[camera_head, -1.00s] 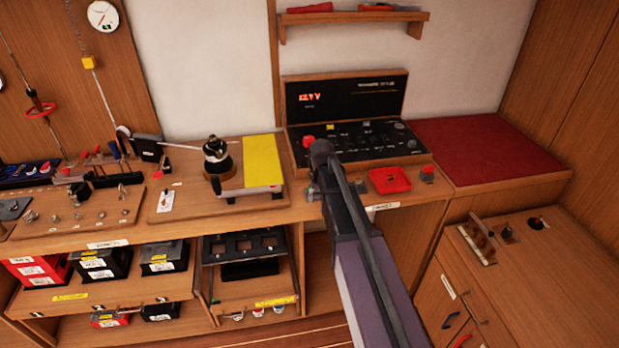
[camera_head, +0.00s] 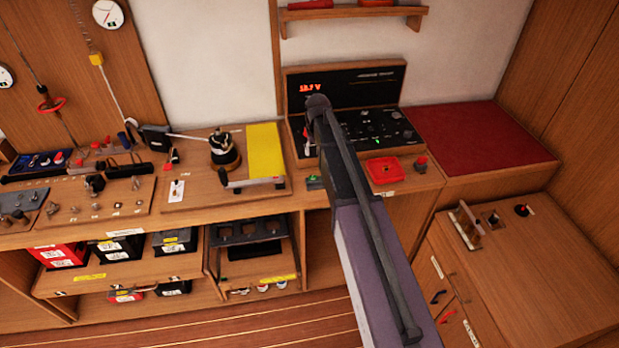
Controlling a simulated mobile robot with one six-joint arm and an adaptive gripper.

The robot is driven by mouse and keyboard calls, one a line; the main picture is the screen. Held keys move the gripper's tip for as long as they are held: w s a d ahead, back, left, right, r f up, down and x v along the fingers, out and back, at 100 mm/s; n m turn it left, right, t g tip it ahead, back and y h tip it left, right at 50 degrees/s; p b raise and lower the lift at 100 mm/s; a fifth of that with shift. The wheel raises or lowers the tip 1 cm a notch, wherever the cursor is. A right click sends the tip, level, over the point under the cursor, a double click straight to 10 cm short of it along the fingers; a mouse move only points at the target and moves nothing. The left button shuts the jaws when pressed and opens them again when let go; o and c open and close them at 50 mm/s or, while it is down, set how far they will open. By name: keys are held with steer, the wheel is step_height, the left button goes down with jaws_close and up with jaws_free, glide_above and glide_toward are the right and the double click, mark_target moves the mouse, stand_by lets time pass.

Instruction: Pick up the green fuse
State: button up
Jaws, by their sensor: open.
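A red tray (camera_head: 385,171) sits right of my arm, with a red-topped button (camera_head: 421,163) beside it. A yellow plate (camera_head: 264,150) and a black-topped winch (camera_head: 223,152) stand left. A red mat (camera_head: 475,138) is clear at right. A lower cabinet (camera_head: 545,262) stands front right.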

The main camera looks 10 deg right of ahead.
steer(key=shift+f, duration=0.15)
steer(key=b, duration=0.9)
glide_above(313, 176)
steer(key=f, duration=0.8)
steer(key=shift+s+d+f, duration=0.15)
steer(key=shift+s, duration=0.25)
steer(key=shift+w+f+b, duration=0.2)
steer(key=shift+f+b, duration=1)
steer(key=shift+f, duration=0.1)
steer(key=shift+w+f+b, duration=0.2)
steer(key=shift+f+b, duration=0.95)
steer(key=shift+f, duration=0.15)
steer(key=c, duration=0.5)
